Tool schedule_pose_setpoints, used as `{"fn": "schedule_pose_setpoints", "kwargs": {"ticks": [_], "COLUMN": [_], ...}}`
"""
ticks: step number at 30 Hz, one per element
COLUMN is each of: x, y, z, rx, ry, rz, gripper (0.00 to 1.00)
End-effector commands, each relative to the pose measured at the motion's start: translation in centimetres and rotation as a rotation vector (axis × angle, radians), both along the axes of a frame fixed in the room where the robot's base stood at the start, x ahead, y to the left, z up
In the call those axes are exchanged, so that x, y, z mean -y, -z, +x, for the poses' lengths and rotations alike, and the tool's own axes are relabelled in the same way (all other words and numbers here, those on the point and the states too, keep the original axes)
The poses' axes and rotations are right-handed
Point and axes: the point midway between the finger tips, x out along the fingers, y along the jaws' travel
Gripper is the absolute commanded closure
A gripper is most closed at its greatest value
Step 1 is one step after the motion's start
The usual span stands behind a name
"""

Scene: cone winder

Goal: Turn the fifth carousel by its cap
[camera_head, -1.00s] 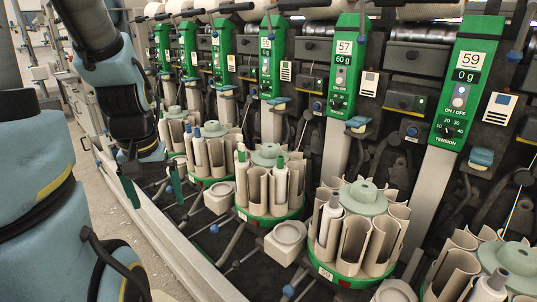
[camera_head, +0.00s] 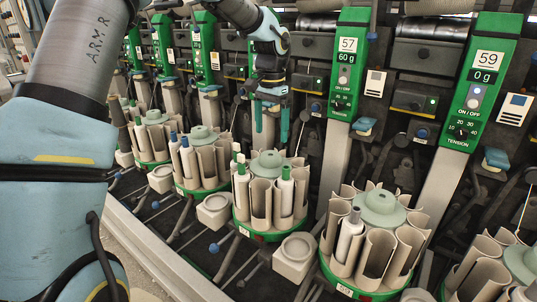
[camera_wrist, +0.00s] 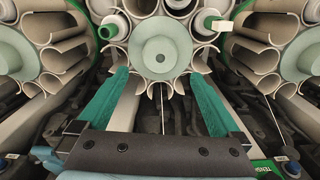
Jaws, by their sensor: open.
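A carousel of beige open tubes on a green base (camera_head: 268,237) stands mid-row in the head view, with a pale green round cap (camera_head: 267,163) on top. Several of its tubes hold bobbins, some with green tips. My gripper (camera_head: 271,138) hangs just above and behind this cap, fingers pointing down, open and empty. In the wrist view, the cap (camera_wrist: 160,56) with its small central knob lies just beyond and between the two spread green fingertips (camera_wrist: 160,74). The fingers appear apart from the cap.
Neighbouring carousels stand close on both sides, one with blue-tipped bobbins (camera_head: 177,145) to the left and a nearer one with a pale cap (camera_head: 380,205) to the right. Green winder panels (camera_head: 349,62) rise behind. Small beige cups (camera_head: 295,250) stand in front between the carousels.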

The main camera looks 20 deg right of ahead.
Motion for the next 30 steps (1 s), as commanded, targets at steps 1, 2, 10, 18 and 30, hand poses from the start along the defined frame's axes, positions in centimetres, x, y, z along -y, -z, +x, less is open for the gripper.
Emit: {"fn": "schedule_pose_setpoints", "kwargs": {"ticks": [1, 2, 10, 18, 30], "x": [-0.1, -0.1, -0.1, -0.1, -0.1], "y": [0.9, 1.4, 6.3, 8.8, 9.0], "z": [-0.1, -0.1, -0.1, 0.0, 0.0], "rx": [-0.004, -0.005, -0.004, -0.001, 0.000], "ry": [-0.001, -0.001, -0.001, -0.002, -0.003], "rz": [0.002, 0.002, 0.000, 0.000, -0.001], "gripper": [0.00, 0.00, 0.00, 0.00, 0.11]}}
